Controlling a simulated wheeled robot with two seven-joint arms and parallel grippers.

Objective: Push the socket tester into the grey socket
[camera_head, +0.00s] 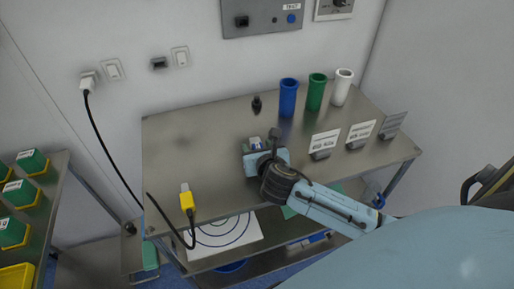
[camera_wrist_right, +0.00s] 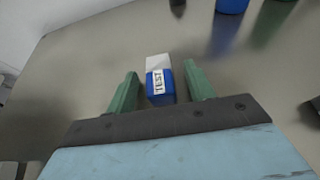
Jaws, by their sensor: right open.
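The socket tester (camera_wrist_right: 159,87), a blue block with a white end and a "TEST" label, lies on the metal table. In the head view the tester (camera_head: 255,141) shows small and partly hidden at my right gripper (camera_head: 264,147). In the right wrist view the green fingers of my right gripper (camera_wrist_right: 161,74) are open, one on each side of the tester, with gaps visible. A dark grey socket (camera_head: 159,63) is on the wall at the upper left, between white wall plates, with nothing in it. My left gripper is not in view.
A blue cup (camera_head: 288,98), green cup (camera_head: 316,92) and white cup (camera_head: 342,87) stand at the table's back right. Label stands (camera_head: 323,144) line its right side. A yellow connector (camera_head: 187,202) with black cable lies front left. A white plug (camera_head: 88,82) trails cable down the wall.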

